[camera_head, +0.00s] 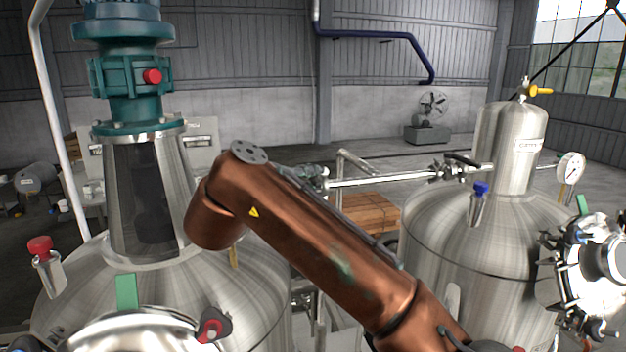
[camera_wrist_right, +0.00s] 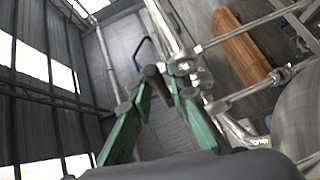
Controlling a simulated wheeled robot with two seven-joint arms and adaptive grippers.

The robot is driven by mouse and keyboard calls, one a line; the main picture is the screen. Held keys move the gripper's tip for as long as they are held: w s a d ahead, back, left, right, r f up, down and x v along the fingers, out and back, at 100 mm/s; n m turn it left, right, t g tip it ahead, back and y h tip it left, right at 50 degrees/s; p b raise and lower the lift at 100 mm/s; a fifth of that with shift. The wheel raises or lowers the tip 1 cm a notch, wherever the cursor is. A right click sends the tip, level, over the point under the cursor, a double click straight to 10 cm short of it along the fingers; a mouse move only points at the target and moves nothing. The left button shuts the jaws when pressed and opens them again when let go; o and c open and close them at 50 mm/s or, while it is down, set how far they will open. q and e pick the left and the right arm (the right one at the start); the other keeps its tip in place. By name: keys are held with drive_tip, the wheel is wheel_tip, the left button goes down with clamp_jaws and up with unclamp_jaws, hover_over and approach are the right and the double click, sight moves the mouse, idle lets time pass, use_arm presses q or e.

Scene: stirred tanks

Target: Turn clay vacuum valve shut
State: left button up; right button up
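A metal pipe (camera_head: 390,179) runs level between the two tanks. A valve with a dark lever (camera_head: 460,160) sits on it at the right end, by the small upright steel vessel (camera_head: 510,150). More fittings sit at the pipe's left end. My right arm crosses the middle and hides most of my right gripper (camera_head: 315,174), which is at that left end. In the right wrist view, the green fingers of my right gripper (camera_wrist_right: 166,74) converge beside a metal fitting (camera_wrist_right: 188,62). No clay-coloured valve handle is clearly visible. My left gripper is out of view.
A large steel tank with a teal motor (camera_head: 130,80) stands at left. A steel tank (camera_head: 480,260) with a blue-capped nozzle (camera_head: 480,190) and a gauge (camera_head: 570,168) stands at right. Wooden pallets (camera_head: 368,212) lie between them. A fan (camera_head: 430,115) stands by the back wall.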

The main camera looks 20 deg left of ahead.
drive_tip(key=shift+s+r, duration=0.1)
drive_tip(key=shift+s, duration=0.1)
drive_tip(key=s+r, duration=0.1)
drive_tip(key=s, duration=1)
drive_tip(key=shift+s+a+r, duration=0.2)
drive_tip(key=shift+s+a, duration=0.05)
drive_tip(key=shift+a, duration=0.15)
drive_tip(key=shift+r, duration=0.15)
